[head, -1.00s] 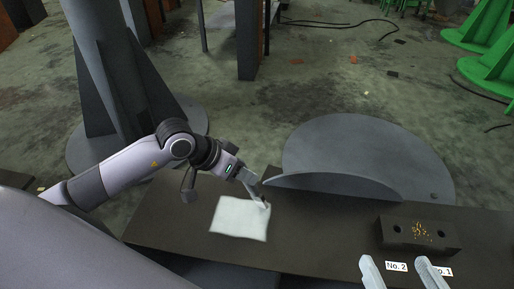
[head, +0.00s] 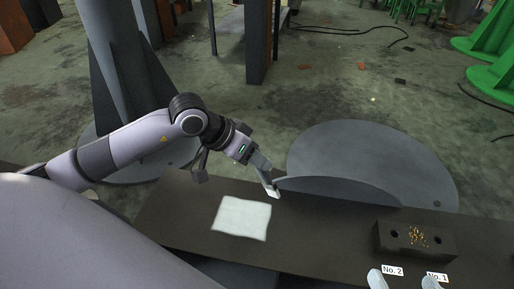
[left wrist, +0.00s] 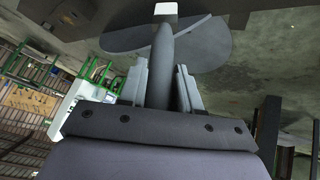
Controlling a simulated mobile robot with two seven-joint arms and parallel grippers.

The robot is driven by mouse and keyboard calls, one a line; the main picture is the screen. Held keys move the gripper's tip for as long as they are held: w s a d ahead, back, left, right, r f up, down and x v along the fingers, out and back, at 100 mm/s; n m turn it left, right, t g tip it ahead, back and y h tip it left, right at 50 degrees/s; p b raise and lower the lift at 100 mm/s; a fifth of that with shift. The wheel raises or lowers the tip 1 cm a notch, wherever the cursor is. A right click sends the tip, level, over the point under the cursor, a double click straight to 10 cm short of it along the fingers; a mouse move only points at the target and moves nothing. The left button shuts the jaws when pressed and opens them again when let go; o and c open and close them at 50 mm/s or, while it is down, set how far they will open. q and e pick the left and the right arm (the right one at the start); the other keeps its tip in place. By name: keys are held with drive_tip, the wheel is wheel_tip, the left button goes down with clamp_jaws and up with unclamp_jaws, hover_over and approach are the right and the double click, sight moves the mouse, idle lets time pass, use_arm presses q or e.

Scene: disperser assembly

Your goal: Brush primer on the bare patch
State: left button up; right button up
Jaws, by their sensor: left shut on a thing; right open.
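My left gripper (left wrist: 160,88) is shut on a brush (left wrist: 162,62), with the dark handle between its fingers and a pale tip at the far end. In the head view, the left gripper (head: 258,163) is above the bench beside the grey disc (head: 375,150). The brush tip (head: 273,192) points down near the left end of the disc's upright curved plate (head: 340,190); I cannot tell whether it touches. I cannot make out a bare patch.
A white sheet (head: 242,218) lies on the dark bench (head: 185,215), left of the brush. A dark block (head: 390,248) with two holes and small gold bits sits at the right, by the labels No. 2 (head: 393,271) and No. 1 (head: 437,277). Bench between sheet and block is clear.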

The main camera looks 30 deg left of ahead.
use_arm(q)
drive_tip(key=shift+r+p, duration=0.3)
drive_tip(key=shift+r, duration=0.65)
